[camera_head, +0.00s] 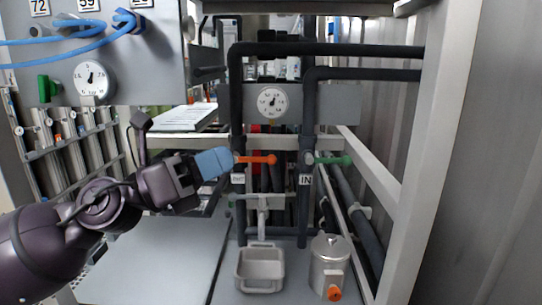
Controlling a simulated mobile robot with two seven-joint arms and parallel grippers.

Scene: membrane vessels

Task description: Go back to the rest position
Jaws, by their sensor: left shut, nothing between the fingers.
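My left arm comes in from the left, and its gripper (233,160) has blue fingers that are shut. The fingertips are at or just in front of the left end of an orange valve handle (257,159), which lies level across the left dark pipe. I cannot tell whether they touch it. A green valve handle (333,160) lies level on the right pipe, above the "IN" label (305,180). My right gripper does not show.
A grey bin (260,268) and a metal canister (329,262) with an orange knob stand below the pipes. A gauge (272,102) hangs between the dark pipes. A pale frame post (420,150) stands at right. A flat grey surface (160,255) lies under my arm.

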